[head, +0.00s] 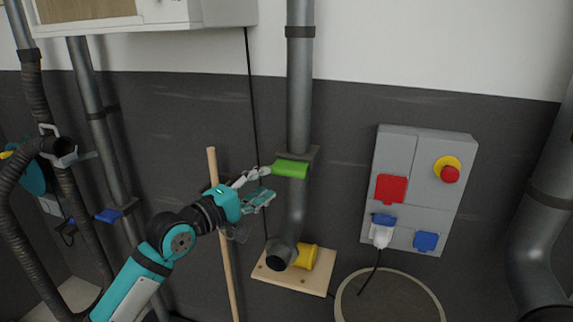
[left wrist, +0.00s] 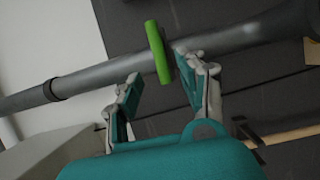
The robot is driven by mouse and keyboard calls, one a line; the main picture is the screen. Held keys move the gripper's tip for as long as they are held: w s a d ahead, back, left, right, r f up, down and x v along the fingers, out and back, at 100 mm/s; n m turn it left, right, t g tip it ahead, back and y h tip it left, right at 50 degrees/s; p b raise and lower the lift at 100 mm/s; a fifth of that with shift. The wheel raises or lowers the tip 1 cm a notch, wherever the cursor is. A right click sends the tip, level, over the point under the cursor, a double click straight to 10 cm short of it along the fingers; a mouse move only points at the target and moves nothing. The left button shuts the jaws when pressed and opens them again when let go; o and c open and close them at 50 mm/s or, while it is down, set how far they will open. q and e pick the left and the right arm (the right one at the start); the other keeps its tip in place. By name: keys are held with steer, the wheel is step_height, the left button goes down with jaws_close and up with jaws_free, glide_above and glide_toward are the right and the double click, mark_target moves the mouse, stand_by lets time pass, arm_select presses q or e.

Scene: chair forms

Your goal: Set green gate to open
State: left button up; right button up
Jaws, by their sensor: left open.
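The green gate (head: 291,168) is a bright green handle plate on the grey vertical pipe (head: 299,100) in the head view. It sticks out toward the front left of a grey bracket on the pipe. My left gripper (head: 262,185) is open beside its left end. In the left wrist view the green gate (left wrist: 158,52) appears as an upright bar between and just beyond the open fingertips (left wrist: 163,75). Nothing is between the fingers' pads. Whether a finger touches the gate I cannot tell. My right gripper is not in view.
A wooden stick (head: 224,240) leans on the wall behind my left arm. A black cable (head: 253,110) hangs near the gripper. A grey socket box (head: 409,150) is to the right. A blue gate (head: 109,215) is on another pipe at left.

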mark_target(281, 174)
arm_select(q)
steer(key=p+x, duration=0.1)
steer(key=x, duration=0.7)
steer(key=shift+w+d+p, duration=0.25)
steer(key=shift+w+p, duration=0.1)
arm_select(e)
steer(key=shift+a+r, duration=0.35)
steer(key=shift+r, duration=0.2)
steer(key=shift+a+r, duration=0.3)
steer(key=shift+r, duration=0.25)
arm_select(q)
steer(key=shift+c, duration=0.5)
jaws_close()
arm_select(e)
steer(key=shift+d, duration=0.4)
